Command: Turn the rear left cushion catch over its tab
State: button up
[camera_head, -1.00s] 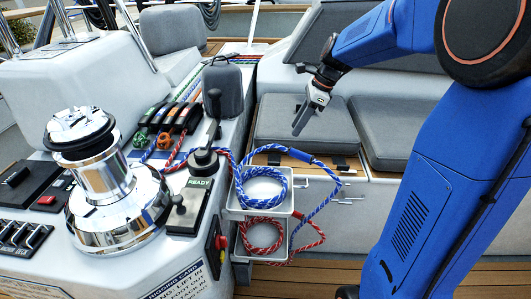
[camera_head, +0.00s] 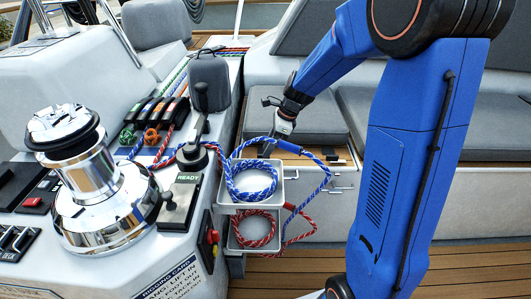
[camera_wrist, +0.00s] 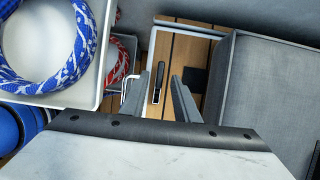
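My gripper (camera_head: 267,149) points down at the front left corner of the left grey seat cushion (camera_head: 308,123). In the wrist view my gripper (camera_wrist: 160,78) is open, its two fingers apart. A small dark catch (camera_wrist: 157,82) lies on the wooden strip and shows between the fingertips, touching neither that I can see. A flat black tab (camera_wrist: 193,80) sticks out from the edge of the grey cushion (camera_wrist: 270,95), to the right of the catch and apart from it. In the head view this catch is hidden by the gripper and the rope.
A white tray (camera_head: 277,196) with coiled blue rope (camera_head: 252,180) stands close left of my gripper. Red rope (camera_head: 250,230) lies in the tray below. A chrome winch (camera_head: 98,190) is farther left. The deck at lower right is clear.

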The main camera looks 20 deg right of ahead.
jog(key=shift+x, duration=1.35)
grip_shut()
